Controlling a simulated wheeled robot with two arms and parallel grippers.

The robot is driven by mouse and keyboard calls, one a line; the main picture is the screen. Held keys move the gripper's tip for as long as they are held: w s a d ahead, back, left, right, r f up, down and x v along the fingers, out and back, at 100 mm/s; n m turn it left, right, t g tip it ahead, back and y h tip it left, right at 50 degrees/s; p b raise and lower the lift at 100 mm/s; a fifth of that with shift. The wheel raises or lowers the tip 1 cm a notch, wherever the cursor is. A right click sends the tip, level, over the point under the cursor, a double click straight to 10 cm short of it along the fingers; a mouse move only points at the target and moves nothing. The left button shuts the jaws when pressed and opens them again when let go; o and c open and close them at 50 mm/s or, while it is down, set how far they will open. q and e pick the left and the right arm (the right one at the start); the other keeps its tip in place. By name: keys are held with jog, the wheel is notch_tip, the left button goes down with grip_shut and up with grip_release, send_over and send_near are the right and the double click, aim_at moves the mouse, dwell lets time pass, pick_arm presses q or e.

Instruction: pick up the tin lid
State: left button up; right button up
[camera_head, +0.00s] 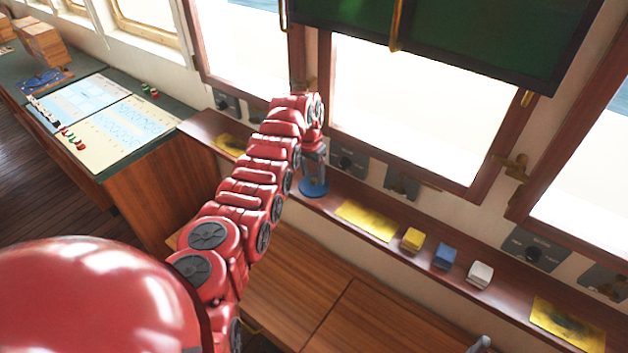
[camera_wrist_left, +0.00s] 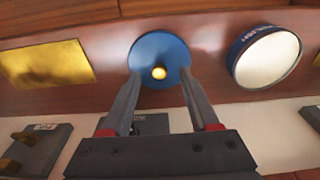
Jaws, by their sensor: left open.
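The tin lid is a flat blue disc with a small gold knob at its middle. In the left wrist view the lid (camera_wrist_left: 158,48) lies on the wooden ledge, and in the head view its blue edge (camera_head: 313,190) shows under my left gripper (camera_head: 313,168). My left gripper (camera_wrist_left: 160,78) is open and points down at the lid, with its fingertips to either side of the knob. I cannot tell whether the fingers touch the lid. My right gripper is not in view.
An open blue tin (camera_wrist_left: 265,57) with a pale inside stands beside the lid; my arm hides it in the head view. A brass plate (camera_head: 366,220), then yellow (camera_head: 413,239), blue (camera_head: 444,256) and white (camera_head: 479,275) blocks line the ledge. Windows stand behind.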

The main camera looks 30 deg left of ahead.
pick_arm(q)
jog(key=shift+w+d+f, duration=0.1)
jog(key=shift+f, duration=0.95)
grip_shut()
